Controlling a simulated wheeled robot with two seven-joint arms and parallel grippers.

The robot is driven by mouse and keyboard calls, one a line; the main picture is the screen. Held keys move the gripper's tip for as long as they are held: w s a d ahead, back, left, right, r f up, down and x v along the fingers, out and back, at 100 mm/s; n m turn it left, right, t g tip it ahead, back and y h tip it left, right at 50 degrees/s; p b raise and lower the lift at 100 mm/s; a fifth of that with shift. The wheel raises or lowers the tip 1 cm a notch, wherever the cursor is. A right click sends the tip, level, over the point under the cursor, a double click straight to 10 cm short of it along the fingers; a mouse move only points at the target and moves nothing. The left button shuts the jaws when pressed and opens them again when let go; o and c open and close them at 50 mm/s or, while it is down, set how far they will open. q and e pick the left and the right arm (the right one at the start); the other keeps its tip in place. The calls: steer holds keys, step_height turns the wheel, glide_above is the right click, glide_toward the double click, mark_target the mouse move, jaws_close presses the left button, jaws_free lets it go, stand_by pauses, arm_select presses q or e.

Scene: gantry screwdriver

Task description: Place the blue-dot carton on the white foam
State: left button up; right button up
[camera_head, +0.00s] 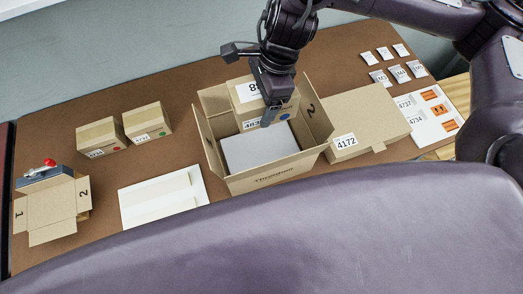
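The blue-dot carton (252,92) is a small cardboard box with white labels and a blue dot on its front face. It is over the back part of the open cardboard box (272,179). The white foam (245,151) shows as a flat pale slab inside that box, its back part hidden by the carton. My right gripper (267,115) comes down from above with a dark finger against the carton's front; it appears shut on the carton, though the other finger is hidden. Whether the carton's bottom touches the foam cannot be told. My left gripper is not in view.
Cartons with a red dot (97,136) and a green dot (145,121) stand at left. A smaller open box (52,204), white sheets (160,198), a flat closed box (365,112), a label sheet (428,112) and several small packets (381,78) lie around. Brown table shows between them.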

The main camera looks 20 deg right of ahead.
steer(key=shift+s+f, duration=0.15)
steer(key=shift+f, duration=0.6)
steer(key=f+b, duration=0.1)
steer(key=w+f+b, duration=0.1)
steer(key=shift+f, duration=0.35)
steer(key=b, duration=0.3)
glide_above(256, 153)
steer(key=d, duration=0.1)
step_height(256, 153, down, 16)
steer(key=shift+d+r, duration=0.15)
steer(key=shift+r, duration=0.1)
arm_select(q)
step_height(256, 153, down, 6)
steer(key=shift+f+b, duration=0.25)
steer(key=shift+b, duration=0.15)
arm_select(e)
steer(key=shift+f, duration=2.05)
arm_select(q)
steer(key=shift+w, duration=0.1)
arm_select(e)
steer(key=shift+f, duration=0.15)
steer(key=o, duration=1.3)
steer(key=shift+d, duration=0.1)
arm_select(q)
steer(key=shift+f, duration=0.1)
arm_select(e)
steer(key=shift+s, duration=0.1)
